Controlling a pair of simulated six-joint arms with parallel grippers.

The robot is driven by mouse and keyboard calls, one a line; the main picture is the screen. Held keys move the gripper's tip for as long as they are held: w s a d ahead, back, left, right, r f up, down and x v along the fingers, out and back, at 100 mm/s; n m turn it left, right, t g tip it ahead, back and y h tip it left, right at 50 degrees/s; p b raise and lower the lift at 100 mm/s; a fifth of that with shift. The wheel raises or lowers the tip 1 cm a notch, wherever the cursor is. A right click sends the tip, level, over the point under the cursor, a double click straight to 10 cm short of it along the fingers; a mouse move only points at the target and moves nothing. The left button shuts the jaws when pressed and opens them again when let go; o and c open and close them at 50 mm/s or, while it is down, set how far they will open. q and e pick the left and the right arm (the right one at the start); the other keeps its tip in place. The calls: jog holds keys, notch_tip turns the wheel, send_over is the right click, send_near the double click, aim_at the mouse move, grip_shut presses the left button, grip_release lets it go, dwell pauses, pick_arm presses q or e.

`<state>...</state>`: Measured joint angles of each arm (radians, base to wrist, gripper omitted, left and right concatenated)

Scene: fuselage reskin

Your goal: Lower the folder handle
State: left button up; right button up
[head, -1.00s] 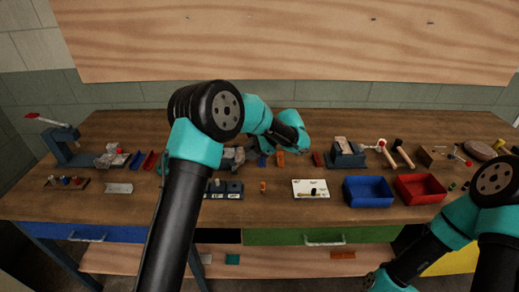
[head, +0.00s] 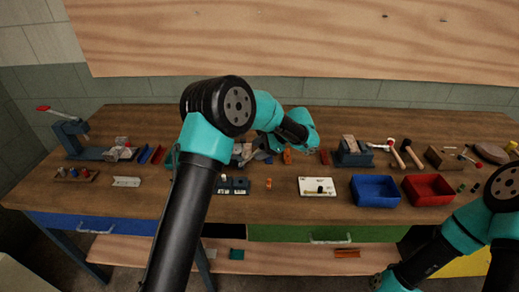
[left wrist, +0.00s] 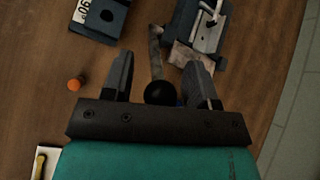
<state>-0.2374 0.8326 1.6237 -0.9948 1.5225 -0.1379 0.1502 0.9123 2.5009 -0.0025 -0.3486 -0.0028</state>
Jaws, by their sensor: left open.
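The folder (head: 242,152) is a grey bench tool partly hidden behind my left arm. In the left wrist view the folder (left wrist: 203,32) shows at the upper right with a pale piece at its near end. A flat metal bar, the folder handle (left wrist: 156,50), runs beside it and ends in a black ball knob (left wrist: 160,93). My left gripper (left wrist: 160,66) is open, with one finger on each side of the knob and bar. Contact cannot be made out. In the head view the left gripper (head: 262,152) is low by the folder. My right gripper is out of view.
Dark blocks (left wrist: 100,18) and an orange plug (left wrist: 75,85) lie near the left gripper. A white board (head: 317,187), blue bin (head: 375,204) and red bin (head: 428,203) stand to the right. A red-handled tool (head: 72,132) is at far left.

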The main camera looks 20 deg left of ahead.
pick_arm(q)
jog(key=v, duration=1.7)
jog(key=shift+r, duration=0.2)
jog(key=shift+d, duration=0.15)
